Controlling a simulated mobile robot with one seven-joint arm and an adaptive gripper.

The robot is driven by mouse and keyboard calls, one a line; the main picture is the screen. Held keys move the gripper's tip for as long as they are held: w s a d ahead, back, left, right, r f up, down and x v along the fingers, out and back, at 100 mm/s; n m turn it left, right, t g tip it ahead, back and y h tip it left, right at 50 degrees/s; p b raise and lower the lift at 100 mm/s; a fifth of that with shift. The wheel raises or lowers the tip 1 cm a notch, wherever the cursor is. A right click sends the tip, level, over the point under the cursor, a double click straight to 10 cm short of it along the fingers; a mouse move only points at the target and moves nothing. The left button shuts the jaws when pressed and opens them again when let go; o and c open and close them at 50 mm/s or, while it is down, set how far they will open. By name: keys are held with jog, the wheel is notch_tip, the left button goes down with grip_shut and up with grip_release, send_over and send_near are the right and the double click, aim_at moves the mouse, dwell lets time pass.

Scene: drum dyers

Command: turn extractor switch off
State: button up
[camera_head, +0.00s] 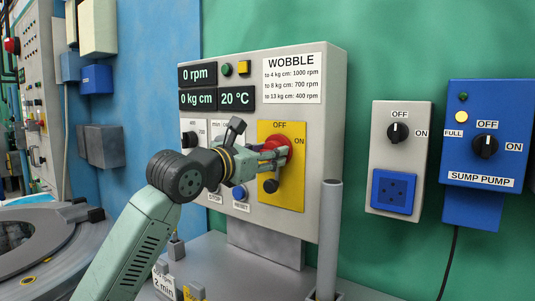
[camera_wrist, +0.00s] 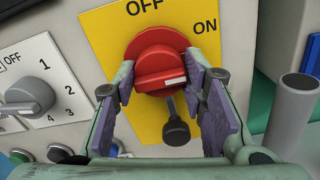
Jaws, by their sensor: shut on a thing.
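The red rotary switch (camera_wrist: 160,52) sits on a yellow plate (camera_head: 292,188) marked OFF at the top and ON at the right. Its raised red bar lies nearly level in the wrist view, with a white mark at its right end, toward the ON side. My gripper (camera_wrist: 163,80) is shut on this switch, one finger pad at each end of the bar. In the head view the red switch (camera_head: 279,146) is partly hidden behind my gripper (camera_head: 272,153). A black ball-ended lever (camera_wrist: 176,131) hangs below the switch, between the fingers.
The grey panel (camera_head: 335,90) carries displays and a WOBBLE label. A grey dial (camera_wrist: 30,95) and buttons are at left. A grey upright tube (camera_head: 329,235) stands close at right. Farther right are a socket box (camera_head: 400,150) and a blue sump pump box (camera_head: 488,130).

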jog(key=shift+n+b, duration=0.3)
jog(key=n+b, duration=0.2)
jog(key=shift+f+n, duration=0.15)
jog(key=shift+n, duration=0.25)
jog(key=n+b, duration=0.4)
jog(key=n, duration=0.1)
jog(key=n+b, duration=0.2)
jog(key=n, duration=0.3)
jog(key=shift+b, duration=0.4)
jog(key=shift+n+b, duration=1.3)
jog(key=shift+n, duration=0.9)
jog(key=o, duration=1.2)
jog(key=shift+c, duration=0.2)
